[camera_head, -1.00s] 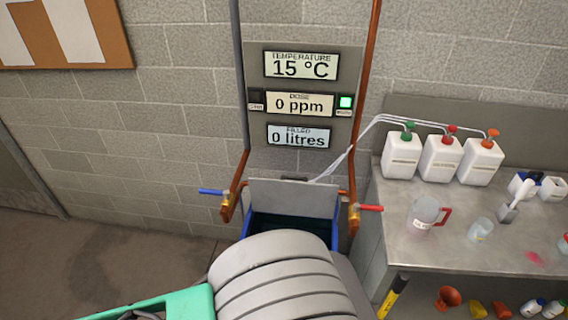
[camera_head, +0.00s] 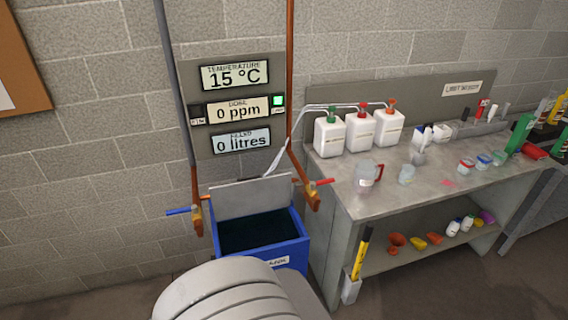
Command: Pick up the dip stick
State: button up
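The dip stick looks to be the yellow and black stick (camera_head: 361,255) standing upright, slightly tilted, in a small pale holder (camera_head: 350,289) at the left front corner of the workbench. Its top is free, and its lower end is hidden in the holder. My gripper is not in view. Only a grey ribbed part of my own body shows at the bottom, left of the stick and apart from it in the picture.
An open blue tank (camera_head: 293,250) stands left of the stick, below the display panel (camera_head: 239,158). Red tap handle (camera_head: 319,182) juts between tank and workbench (camera_head: 335,180). Floor is clear at the lower right.

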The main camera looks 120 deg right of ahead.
aim_at(369, 226)
jog(key=z, duration=3.9)
jog(key=i, duration=0.5)
jog(key=u, duration=0.05)
jog(key=k, duration=1.1)
jog(key=z, duration=0.9)
jog(key=i, duration=1)
jog(key=z, duration=0.1)
